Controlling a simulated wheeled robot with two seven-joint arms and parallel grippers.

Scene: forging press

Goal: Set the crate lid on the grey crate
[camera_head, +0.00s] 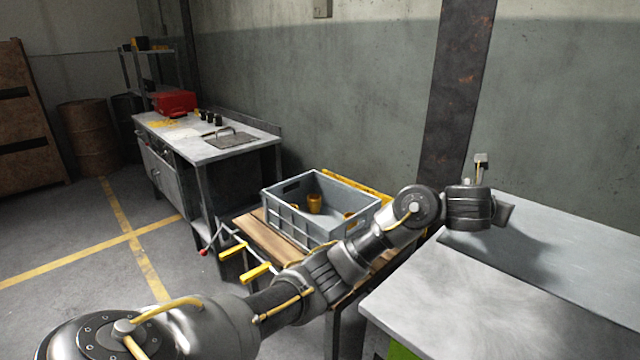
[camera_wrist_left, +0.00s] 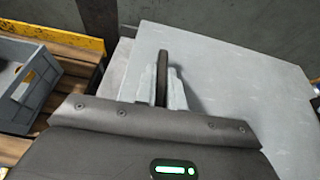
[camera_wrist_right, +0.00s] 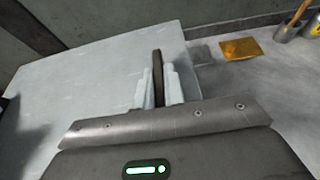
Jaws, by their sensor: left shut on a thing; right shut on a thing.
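The grey crate (camera_head: 320,225) stands upright and open on a wooden-topped stand, with orange-yellow pieces (camera_head: 315,203) inside. Part of it also shows at the left of the left wrist view (camera_wrist_left: 20,90). The crate lid (camera_head: 570,238) looks like the flat, pale grey plate right of the crate, over the metal table. It fills much of the left wrist view (camera_wrist_left: 240,90) and right wrist view (camera_wrist_right: 90,85). My left gripper (camera_wrist_left: 164,88) is shut on a thin dark upright bar (camera_wrist_left: 164,62). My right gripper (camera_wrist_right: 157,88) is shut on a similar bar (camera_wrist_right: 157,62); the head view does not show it.
The metal table (camera_head: 480,300) lies right of the crate. A yellow pad (camera_wrist_right: 240,49) and a cup (camera_wrist_right: 288,32) are on a surface at right in the right wrist view. Yellow handles (camera_head: 255,272) stick out before the stand. A workbench (camera_head: 205,150) stands behind left.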

